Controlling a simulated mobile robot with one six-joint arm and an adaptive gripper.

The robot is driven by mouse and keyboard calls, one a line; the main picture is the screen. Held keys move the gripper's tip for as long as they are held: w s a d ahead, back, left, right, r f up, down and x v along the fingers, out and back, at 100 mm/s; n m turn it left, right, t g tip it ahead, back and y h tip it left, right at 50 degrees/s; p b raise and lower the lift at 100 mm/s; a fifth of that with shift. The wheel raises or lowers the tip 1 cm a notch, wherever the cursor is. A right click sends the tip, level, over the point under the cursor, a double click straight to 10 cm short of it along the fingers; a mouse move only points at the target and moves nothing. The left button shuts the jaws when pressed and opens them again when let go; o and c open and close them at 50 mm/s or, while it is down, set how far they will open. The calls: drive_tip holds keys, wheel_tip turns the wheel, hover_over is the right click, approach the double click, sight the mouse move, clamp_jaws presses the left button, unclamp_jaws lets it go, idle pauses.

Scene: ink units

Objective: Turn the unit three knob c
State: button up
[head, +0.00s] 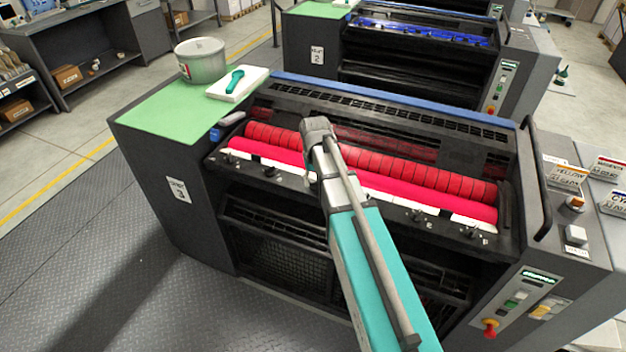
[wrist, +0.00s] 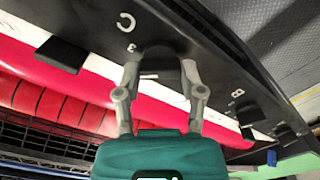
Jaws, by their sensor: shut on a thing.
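Unit three (head: 178,190) is the near dark press with a "3" label, a red ink roller and a row of small black knobs along its front ledge. In the wrist view, my gripper (wrist: 160,68) has its two grey fingers on either side of a black knob (wrist: 160,56) and is shut on it. The letter C and a small 3 are printed beside this knob. A white mark shows near its lower edge. Knob B (wrist: 284,131) is to the right, apart from my fingers. In the head view my arm hides the held knob and my fingertips.
A white bucket (head: 200,62) and a white block with a green-handled tool (head: 236,82) stand on the green top at left. A control panel (head: 520,300) with a red knob is at the right. Unit two (head: 400,50) stands behind.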

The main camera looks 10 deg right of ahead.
drive_tip(key=shift+m, duration=2.2)
drive_tip(key=o, duration=1.1)
drive_tip(key=shift+o, duration=0.2)
drive_tip(key=shift+s, duration=0.1)
drive_tip(key=s+n, duration=0.4)
drive_tip(key=s, duration=1.2)
drive_tip(key=shift+a, duration=0.3)
